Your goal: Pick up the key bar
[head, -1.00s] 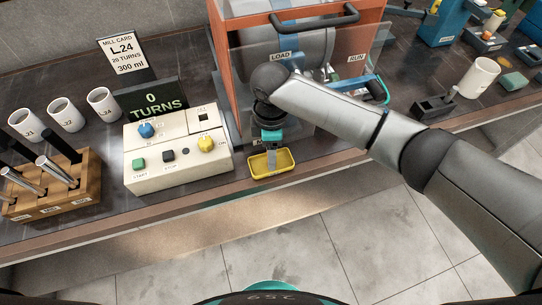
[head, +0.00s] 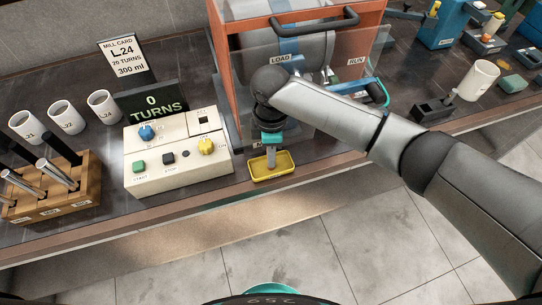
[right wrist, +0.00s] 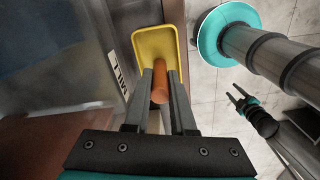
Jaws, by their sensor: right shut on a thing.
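An orange cylindrical bar (right wrist: 160,84), which I take for the key bar, sits between the fingers of my right gripper (right wrist: 160,76) in the right wrist view. The fingers are shut on it. The yellow tray (right wrist: 143,45) lies just beyond the fingertips. In the head view, my right gripper (head: 271,163) points down over the yellow tray (head: 284,172) at the bench's front edge. The bar cannot be made out clearly there. My left gripper (right wrist: 238,94) shows small in the right wrist view, with its two fingers apart, empty and away from the bench.
A control box (head: 178,163) with buttons stands left of the tray. The orange-framed mill guard (head: 222,65) rises behind my right gripper. A wooden rack (head: 60,199) and several white cups stand at left. A black stand (head: 432,110) stands right. The floor in front is clear.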

